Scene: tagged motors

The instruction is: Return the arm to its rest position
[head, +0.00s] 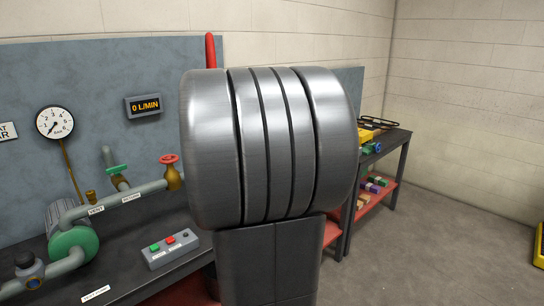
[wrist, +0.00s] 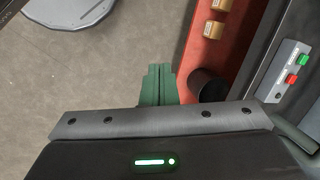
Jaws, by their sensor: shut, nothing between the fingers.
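My gripper (wrist: 160,72) shows in the wrist view as two green fingers pressed together, shut and empty. It points over the floor beside a red lower shelf (wrist: 204,55), apart from what it can be seen near. My arm's large ribbed metal joint (head: 268,145) fills the middle of the head view and hides part of the bench and wall panel behind it. My gripper is not visible in the head view.
The dark bench (head: 130,278) carries pipes, a green pump (head: 74,246) and a button box (head: 170,249). A side table (head: 394,143) stands behind my arm at right. A dark bin (wrist: 208,85) is near my fingers. Open floor (head: 450,245) lies at right.

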